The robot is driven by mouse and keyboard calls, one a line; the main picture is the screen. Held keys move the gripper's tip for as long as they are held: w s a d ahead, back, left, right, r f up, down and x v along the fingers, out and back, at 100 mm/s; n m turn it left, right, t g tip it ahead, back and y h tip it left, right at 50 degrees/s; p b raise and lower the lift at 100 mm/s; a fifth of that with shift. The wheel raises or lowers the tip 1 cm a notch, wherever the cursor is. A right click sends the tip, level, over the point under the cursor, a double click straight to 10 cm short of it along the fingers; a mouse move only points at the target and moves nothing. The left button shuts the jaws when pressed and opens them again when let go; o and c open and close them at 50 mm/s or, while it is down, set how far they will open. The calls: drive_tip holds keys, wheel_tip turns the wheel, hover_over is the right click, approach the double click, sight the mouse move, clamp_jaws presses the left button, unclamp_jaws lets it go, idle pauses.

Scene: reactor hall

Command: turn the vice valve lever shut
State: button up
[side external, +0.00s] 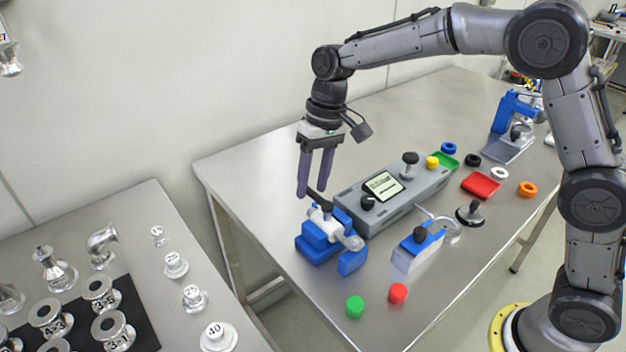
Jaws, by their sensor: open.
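A blue vice (316,246) stands near the left end of the steel table and holds a pale metal valve (328,224). The valve's dark lever (318,200) sticks up from it, leaning up and left. My gripper (312,192) points down just above the valve, its two purple fingers apart. The fingertips are at the lever's upper end. I cannot tell from this one view whether the lever lies between the fingers or whether they touch it. Nothing is seen held.
A grey control box (424,187) with a screen and knobs stands right behind the vice. A second blue-and-white fixture (419,248) is to the right. A green cap (355,306) and a red cap (398,293) lie in front. A lower table (180,215) holds metal fittings at left.

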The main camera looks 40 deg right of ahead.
drive_tip(key=shift+c, duration=0.2)
clamp_jaws()
idle(1.1)
